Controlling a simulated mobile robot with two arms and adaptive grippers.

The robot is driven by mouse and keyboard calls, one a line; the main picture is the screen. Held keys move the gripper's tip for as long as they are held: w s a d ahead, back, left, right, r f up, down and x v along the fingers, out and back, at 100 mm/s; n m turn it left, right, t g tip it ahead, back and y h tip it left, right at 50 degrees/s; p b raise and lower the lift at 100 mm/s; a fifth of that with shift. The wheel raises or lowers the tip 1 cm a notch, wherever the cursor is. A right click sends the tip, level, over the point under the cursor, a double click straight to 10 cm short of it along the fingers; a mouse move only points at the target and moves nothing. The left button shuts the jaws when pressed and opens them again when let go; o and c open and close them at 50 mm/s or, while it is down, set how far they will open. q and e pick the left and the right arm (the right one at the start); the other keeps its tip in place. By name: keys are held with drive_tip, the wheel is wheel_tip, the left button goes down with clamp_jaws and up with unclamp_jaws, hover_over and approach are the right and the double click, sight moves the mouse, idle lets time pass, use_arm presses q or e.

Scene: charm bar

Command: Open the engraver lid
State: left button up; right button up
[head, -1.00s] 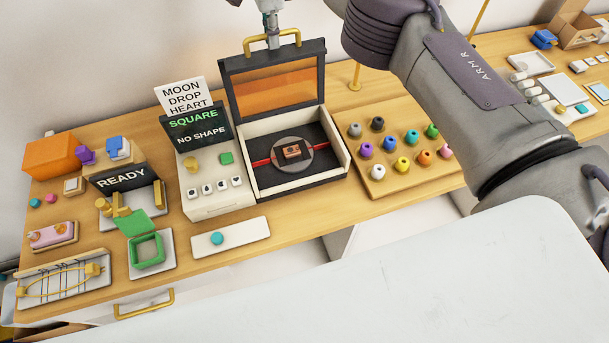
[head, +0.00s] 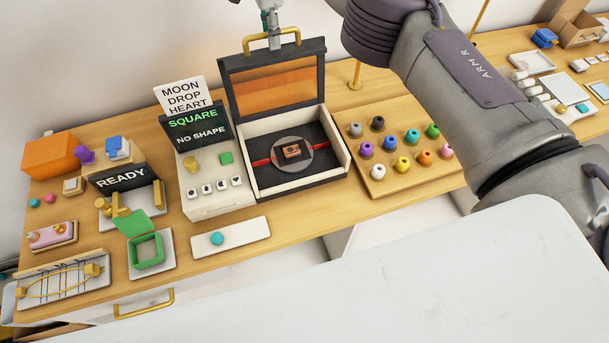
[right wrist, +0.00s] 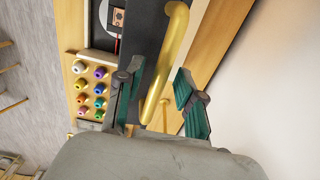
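The engraver (head: 218,203) stands on the wooden bench with its lid (head: 273,88) raised upright. The lid has a dark frame and an orange window. A gold handle (head: 253,42) is on its top edge. Inside the open bed, a small copper-coloured piece (head: 292,152) lies on a round grey plate. My right gripper (head: 272,20) comes down from above at the handle. In the right wrist view, its fingers (right wrist: 156,88) are apart on either side of the gold handle (right wrist: 165,65), with gaps showing. My left gripper is not in view.
A peg board (head: 378,188) with several coloured knobs sits right of the engraver. A display (head: 195,130) reading SQUARE and NO SHAPE stands left of the lid. A READY sign (head: 122,178) and a green frame (head: 147,252) are further left. My right arm passes over the bench's right side.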

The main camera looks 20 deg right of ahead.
drive_tip(key=shift+r, duration=3.45)
